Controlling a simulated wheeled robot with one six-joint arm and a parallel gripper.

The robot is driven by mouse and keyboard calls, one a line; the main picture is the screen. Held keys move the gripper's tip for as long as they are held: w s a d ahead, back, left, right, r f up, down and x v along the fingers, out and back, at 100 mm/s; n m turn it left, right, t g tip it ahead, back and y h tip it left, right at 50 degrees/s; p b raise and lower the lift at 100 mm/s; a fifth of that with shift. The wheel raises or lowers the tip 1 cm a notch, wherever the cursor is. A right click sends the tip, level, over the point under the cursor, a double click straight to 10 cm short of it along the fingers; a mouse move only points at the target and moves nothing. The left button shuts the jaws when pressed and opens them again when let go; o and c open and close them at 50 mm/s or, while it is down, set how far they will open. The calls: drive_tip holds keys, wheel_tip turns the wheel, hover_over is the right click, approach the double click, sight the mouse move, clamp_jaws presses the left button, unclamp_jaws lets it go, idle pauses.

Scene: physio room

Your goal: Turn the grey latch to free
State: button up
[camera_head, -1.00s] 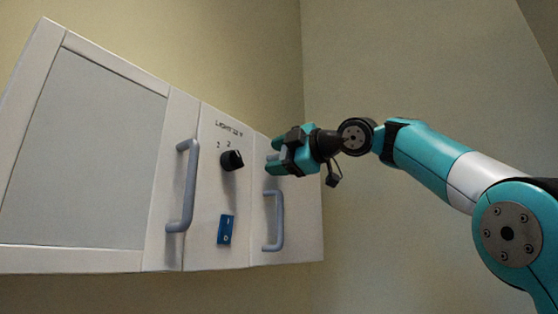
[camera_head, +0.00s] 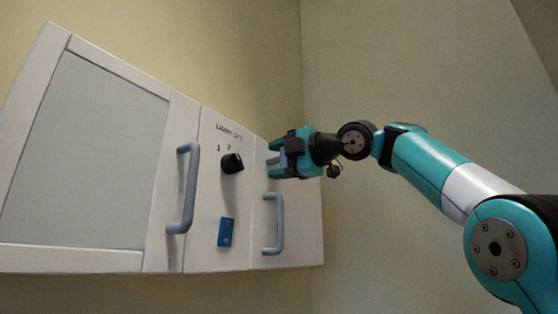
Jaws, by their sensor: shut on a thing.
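The grey latch (camera_head: 271,160) sits on the narrow right door of the white wall cabinet, above that door's handle. Only a small part of it shows between the fingers. My gripper (camera_head: 274,160) is at the door front with its teal fingers above and below the latch, shut on it. The gripper body hides most of the latch, so its exact angle is hard to tell.
The cabinet has a grey right door handle (camera_head: 274,224) just below my gripper and a longer left handle (camera_head: 185,188). Between them are a black knob (camera_head: 232,163) and a blue switch (camera_head: 226,232). The wall on the right is bare.

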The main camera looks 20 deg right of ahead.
drive_tip(key=o, duration=0.9)
drive_tip(key=shift+b+v, duration=0.35)
drive_tip(key=shift+v, duration=8.4)
